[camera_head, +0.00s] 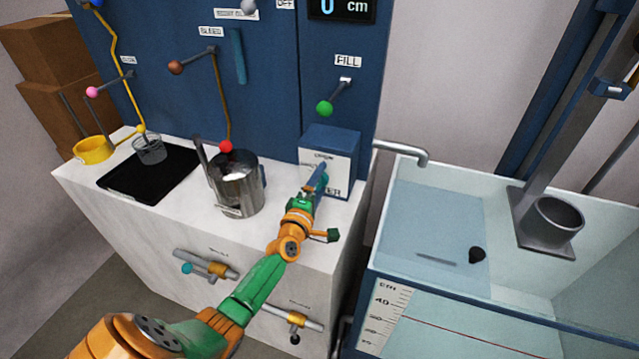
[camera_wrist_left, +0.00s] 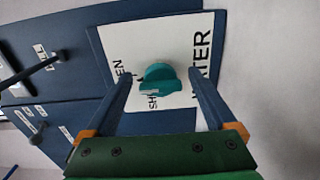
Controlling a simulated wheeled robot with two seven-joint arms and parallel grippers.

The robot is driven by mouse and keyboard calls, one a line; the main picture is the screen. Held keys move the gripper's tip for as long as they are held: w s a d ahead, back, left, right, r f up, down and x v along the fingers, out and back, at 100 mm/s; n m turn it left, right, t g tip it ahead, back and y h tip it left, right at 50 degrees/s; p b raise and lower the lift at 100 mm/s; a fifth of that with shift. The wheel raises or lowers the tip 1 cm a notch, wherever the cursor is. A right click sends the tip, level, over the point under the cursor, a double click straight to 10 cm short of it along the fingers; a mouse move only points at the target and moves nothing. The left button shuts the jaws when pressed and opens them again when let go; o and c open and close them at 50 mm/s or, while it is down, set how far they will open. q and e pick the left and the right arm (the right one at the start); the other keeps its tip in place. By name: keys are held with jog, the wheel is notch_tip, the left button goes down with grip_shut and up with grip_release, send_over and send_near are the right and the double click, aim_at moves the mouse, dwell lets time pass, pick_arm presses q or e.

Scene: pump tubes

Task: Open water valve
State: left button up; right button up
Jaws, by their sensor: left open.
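The water valve is a teal knob (camera_wrist_left: 160,82) on a white label panel (camera_wrist_left: 178,50), with "WATER" and partly covered smaller lettering on it. In the head view the panel is the front of a blue box (camera_head: 331,138) at the counter's right end, and my arm hides most of the knob. My left gripper (camera_head: 318,181) is in front of this panel. In the left wrist view its two blue fingers (camera_wrist_left: 161,78) are open, one on each side of the knob, with a visible gap on both sides. My right gripper is not in view.
A steel pot (camera_head: 238,188) stands left of my arm on the white counter (camera_head: 170,222). A black tray (camera_head: 135,183) lies further left. A green-tipped FILL lever (camera_head: 325,108) sticks out above the box. A bent pipe (camera_head: 405,147) reaches over the water tank (camera_head: 430,210) at the right.

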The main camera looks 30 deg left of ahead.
pick_arm(q)
jog(key=p+v, duration=0.1)
jog(key=v, duration=0.6)
jog(key=shift+s, duration=0.15)
